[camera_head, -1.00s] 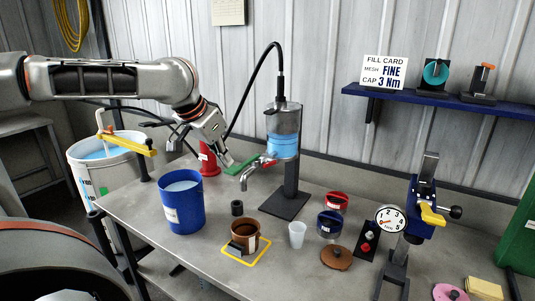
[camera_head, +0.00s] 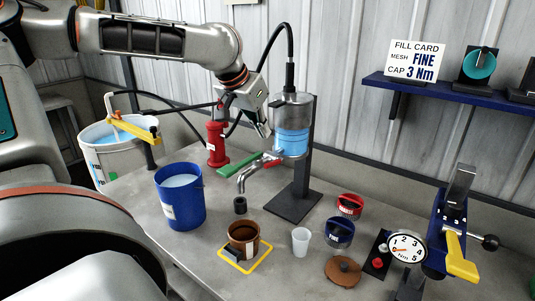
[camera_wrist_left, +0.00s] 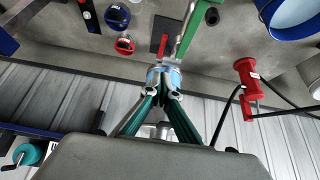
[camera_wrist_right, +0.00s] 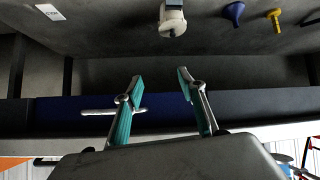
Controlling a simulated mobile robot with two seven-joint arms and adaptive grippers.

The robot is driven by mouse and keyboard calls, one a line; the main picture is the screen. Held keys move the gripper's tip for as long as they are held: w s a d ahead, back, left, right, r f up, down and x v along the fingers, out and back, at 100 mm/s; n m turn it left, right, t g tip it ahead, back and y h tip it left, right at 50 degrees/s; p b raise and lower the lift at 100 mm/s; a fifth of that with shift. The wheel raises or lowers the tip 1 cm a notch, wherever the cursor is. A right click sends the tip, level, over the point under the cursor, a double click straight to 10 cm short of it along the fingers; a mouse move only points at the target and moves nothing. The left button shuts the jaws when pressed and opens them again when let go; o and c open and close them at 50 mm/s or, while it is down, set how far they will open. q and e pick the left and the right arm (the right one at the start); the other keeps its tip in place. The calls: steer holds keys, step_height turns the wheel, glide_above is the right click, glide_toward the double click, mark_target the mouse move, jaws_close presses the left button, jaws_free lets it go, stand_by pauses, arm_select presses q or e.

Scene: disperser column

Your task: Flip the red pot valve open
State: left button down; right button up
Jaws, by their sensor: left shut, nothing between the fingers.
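The pot (camera_head: 292,122) is a clear cylinder with blue liquid, held on a dark post. A metal spout (camera_head: 248,174) comes out of its lower left, and the red valve lever (camera_head: 272,157) sits on it. My left gripper (camera_head: 265,132) is shut and empty, pointing down just left of the pot and a little above the lever. The lever also shows in the left wrist view (camera_wrist_left: 163,46), beyond the closed fingertips (camera_wrist_left: 164,88). Contact with the pot or lever cannot be told. My right gripper (camera_wrist_right: 160,76) is open and empty; the head view does not show it.
A white cup (camera_head: 300,242) and a gauge press (camera_head: 452,225) are at right.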

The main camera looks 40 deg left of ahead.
mark_target(272, 162)
arm_select(q)
steer(key=x, duration=0.4)
steer(key=shift+w+f, duration=0.15)
steer(key=shift+f, duration=0.15)
step_height(272, 162, down, 3)
steer(key=shift+f, duration=0.1)
steer(key=shift+s+f, duration=0.25)
steer(key=shift+f, duration=0.25)
arm_select(e)
steer(key=shift+w+d+r, duration=0.15)
steer(key=shift+w+r, duration=0.1)
steer(key=shift+w, duration=0.25)
steer(key=shift+f, duration=0.1)
